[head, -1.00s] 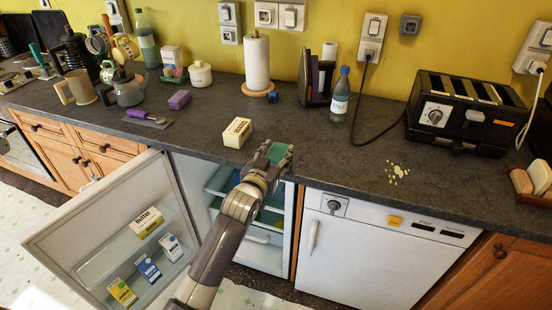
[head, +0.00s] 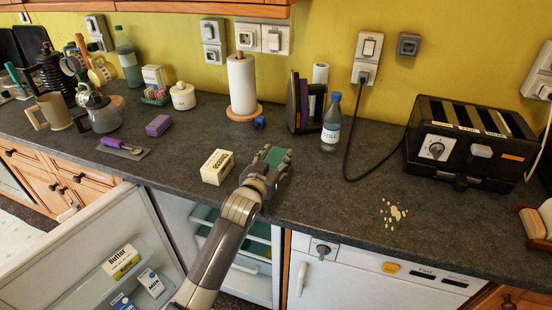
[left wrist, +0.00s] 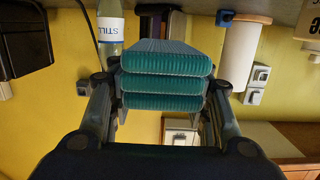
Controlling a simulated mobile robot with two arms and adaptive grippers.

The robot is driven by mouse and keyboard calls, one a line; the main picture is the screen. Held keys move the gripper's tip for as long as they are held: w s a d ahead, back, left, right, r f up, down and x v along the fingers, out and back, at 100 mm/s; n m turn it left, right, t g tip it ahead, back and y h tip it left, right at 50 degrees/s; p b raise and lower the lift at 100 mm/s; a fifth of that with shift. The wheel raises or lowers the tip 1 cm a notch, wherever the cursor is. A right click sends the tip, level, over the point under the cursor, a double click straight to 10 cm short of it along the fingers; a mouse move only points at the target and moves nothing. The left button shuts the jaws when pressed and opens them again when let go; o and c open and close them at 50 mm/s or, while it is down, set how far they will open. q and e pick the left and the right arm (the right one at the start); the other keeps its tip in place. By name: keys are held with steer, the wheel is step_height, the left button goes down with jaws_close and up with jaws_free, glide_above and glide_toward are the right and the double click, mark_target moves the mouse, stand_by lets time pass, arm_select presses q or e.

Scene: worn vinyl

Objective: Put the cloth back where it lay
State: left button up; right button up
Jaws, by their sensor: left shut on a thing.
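In the left wrist view the cloth (left wrist: 165,83) shows as several stacked folds between the two fingers (left wrist: 158,110). The left gripper is shut on it. The gripper hides the counter directly behind and under it; I cannot tell the exact height above the surface. My right gripper is not in view.
Pale spots (head: 394,213) lie on the counter (head: 330,200). The fridge door (head: 80,255) hangs open below.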

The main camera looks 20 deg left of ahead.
arm_select(q)
steer(key=shift+s+r, duration=0.1)
steer(key=shift+s, duration=0.05)
steer(key=shift+w+p, duration=0.25)
steer(key=shift+p, duration=0.05)
step_height(320, 180, down, 2)
steer(key=shift+s+f+b, duration=0.1)
steer(key=shift+s+b, duration=0.05)
steer(key=shift+b, duration=0.6)
steer(key=shift+f+b, duration=1.2)
steer(key=shift+f, duration=0.7)
steer(key=shift+p, duration=0.3)
